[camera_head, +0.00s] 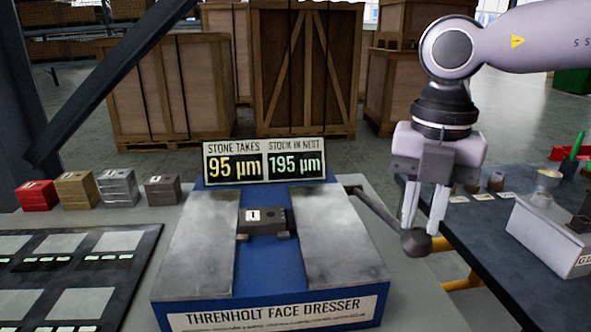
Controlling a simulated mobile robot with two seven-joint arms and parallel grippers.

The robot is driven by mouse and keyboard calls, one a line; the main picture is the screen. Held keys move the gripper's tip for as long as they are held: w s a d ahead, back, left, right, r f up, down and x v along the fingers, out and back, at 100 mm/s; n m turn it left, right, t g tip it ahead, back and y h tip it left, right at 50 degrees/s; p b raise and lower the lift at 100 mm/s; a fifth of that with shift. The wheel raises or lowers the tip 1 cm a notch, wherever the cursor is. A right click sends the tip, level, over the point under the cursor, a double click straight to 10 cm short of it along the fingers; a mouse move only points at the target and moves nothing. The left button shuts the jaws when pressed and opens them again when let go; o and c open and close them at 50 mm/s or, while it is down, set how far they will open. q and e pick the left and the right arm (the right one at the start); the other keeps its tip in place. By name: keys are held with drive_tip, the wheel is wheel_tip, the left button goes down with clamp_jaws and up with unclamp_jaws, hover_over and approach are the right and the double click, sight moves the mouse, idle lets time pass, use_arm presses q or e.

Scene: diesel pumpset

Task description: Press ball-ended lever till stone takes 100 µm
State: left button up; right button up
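The blue dresser (165,290) labelled "THRENHOLT FACE DRESSER" has two grey sloped plates and a dark block (268,224) marked 1 between them. Its display (265,160) reads "STONE TAKES 95 µm" and "STOCK IN NEST 195 µm". A dark lever (378,209) runs from the dresser's right side down to a ball end (415,243). My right gripper (420,228) points down just above the ball. Its fingers are apart, with a gap showing between them. The tips are at or close to the ball; I cannot tell whether they touch it. My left gripper is out of view.
Red (38,195), tan (76,190), silver (117,187) and dark (163,190) blocks stand at the back left. A dark tray (135,262) lies at the front left. A dark table (505,260) on the right bears a light box (545,235) and small items.

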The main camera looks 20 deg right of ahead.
sight(421, 232)
drive_tip(key=f+b, duration=0.3)
drive_tip(key=shift+s+a+f+b, duration=0.1)
drive_tip(key=shift+s+f+b, duration=0.15)
drive_tip(key=shift+s+b, duration=0.1)
drive_tip(key=r+p, duration=0.2)
drive_tip(key=r, duration=0.1)
drive_tip(key=w+r+p, duration=0.1)
drive_tip(key=r+p, duration=0.1)
drive_tip(key=p, duration=0.1)
drive_tip(key=r+p, duration=0.2)
drive_tip(key=r, duration=0.1)
drive_tip(key=shift+w+d+r, duration=0.3)
drive_tip(key=shift+w+r, duration=0.05)
drive_tip(key=shift+w, duration=0.05)
use_arm(q)
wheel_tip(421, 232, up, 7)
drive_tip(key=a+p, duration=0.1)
drive_tip(key=p, duration=0.5)
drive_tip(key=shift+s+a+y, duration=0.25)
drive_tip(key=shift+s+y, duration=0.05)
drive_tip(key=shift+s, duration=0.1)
use_arm(e)
wheel_tip(421, 232, up, 7)
drive_tip(key=w, duration=0.1)
drive_tip(key=shift+w+d+r, duration=0.15)
drive_tip(key=shift+w+d, duration=0.1)
drive_tip(key=shift+w, duration=0.1)
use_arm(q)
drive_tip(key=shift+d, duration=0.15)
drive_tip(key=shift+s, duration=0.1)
